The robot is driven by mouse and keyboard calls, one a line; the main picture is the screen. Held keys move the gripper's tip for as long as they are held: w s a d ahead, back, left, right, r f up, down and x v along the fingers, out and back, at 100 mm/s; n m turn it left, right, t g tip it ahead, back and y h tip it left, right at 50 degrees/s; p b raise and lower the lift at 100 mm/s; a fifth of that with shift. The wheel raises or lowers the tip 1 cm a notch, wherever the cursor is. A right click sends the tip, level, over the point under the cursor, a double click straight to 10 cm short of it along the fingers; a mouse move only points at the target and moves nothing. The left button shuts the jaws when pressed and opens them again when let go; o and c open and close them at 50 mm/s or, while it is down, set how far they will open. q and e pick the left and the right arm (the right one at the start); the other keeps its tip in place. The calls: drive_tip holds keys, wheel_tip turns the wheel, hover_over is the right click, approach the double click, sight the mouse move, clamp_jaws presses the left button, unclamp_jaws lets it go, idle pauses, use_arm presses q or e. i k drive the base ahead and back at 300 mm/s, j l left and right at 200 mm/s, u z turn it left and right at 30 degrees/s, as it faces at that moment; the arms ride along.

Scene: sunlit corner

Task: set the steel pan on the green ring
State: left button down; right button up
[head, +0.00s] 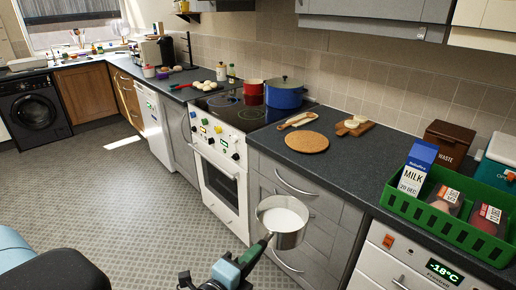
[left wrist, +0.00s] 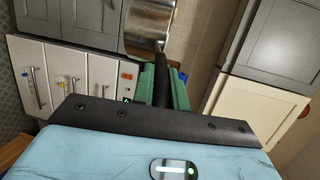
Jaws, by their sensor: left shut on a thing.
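The steel pan (head: 290,238) has a white filling and a dark handle. In the head view it hangs in the air in front of the grey drawers, apart from the worktop. My left gripper (head: 241,263) is shut on its handle. In the left wrist view the pan (left wrist: 148,28) is at the top, and its dark handle runs between the green fingers of the gripper (left wrist: 162,88). My right gripper is not in view.
A blue pot (head: 285,96) and a red pot (head: 252,89) stand at the hob's right and back. A round wooden board (head: 306,142) lies on the worktop beside the hob. A green crate (head: 446,216) with milk stands right. The floor at left is clear.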

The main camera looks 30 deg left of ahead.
sight(241, 118)
drive_tip(key=i+j+u, duration=0.3)
drive_tip(key=i+j, duration=0.55)
drive_tip(key=j, duration=0.15)
drive_tip(key=i+j+u, duration=0.3)
drive_tip(key=i+j, duration=0.55)
drive_tip(key=i+l, duration=0.45)
